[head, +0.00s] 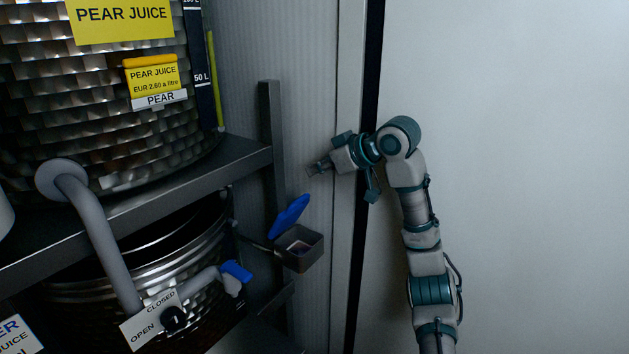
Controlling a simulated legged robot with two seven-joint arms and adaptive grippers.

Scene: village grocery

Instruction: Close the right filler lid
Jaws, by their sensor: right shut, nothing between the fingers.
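A blue lid (289,217) stands raised and tilted on the left side of a small brown filler box (304,262). The box is open at the top, and its inside shows. It sits at the right end of the shelf rack, low in the head view. My right gripper (315,168) is up and to the right of the blue lid, apart from it. Its fingers are shut and empty, pointing left. My left gripper is not in view.
A steel pear juice tank (90,95) stands on the dark shelf (130,210), with another tank (150,265) below. A grey pipe (95,230) and a blue-handled tap (236,271) are in front. A dark rack post (272,130) rises behind the lid. A pale wall is at right.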

